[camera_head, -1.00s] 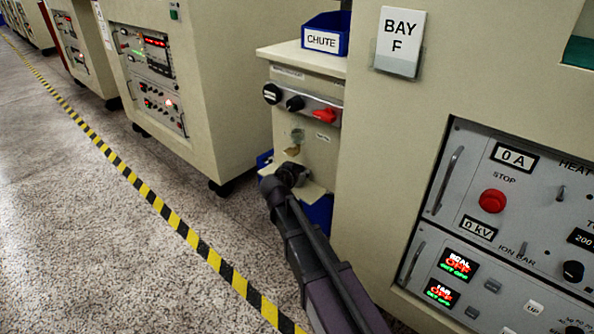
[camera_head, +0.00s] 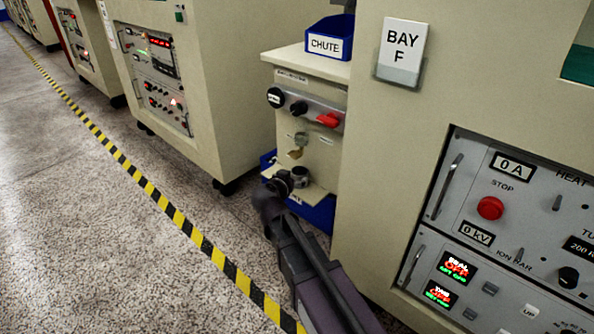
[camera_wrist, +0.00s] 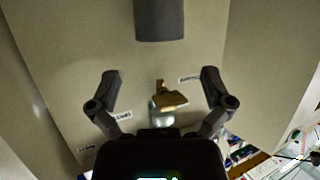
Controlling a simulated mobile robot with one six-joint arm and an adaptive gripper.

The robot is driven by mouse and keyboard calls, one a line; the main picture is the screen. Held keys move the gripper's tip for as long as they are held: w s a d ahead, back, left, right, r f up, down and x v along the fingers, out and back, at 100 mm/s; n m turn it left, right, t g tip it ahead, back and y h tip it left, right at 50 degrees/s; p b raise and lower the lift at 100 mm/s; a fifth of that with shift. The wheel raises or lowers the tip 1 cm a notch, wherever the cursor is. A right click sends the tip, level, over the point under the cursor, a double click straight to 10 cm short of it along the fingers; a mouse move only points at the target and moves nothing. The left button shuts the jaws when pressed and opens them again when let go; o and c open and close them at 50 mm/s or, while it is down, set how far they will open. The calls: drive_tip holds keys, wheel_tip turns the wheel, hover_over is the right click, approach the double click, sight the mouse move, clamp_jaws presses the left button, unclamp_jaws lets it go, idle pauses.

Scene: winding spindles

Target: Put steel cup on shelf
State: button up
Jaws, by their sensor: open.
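Whether a finger still touches the cup cannot be told. A dark grey cylinder shows at the top of the wrist view; I cannot tell what it is.
A blue bin labelled CHUTE (camera_head: 327,38) tops the cabinet. A red knob (camera_head: 328,119) and dark knobs line its front. The BAY F machine (camera_head: 380,150) stands close on the right. Left is open floor with a striped line (camera_head: 150,190).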

drive_tip(key=shift+p+v, duration=0.6)
drive_tip(key=shift+v, duration=1.8)
drive_tip(key=shift+c, duration=0.2)
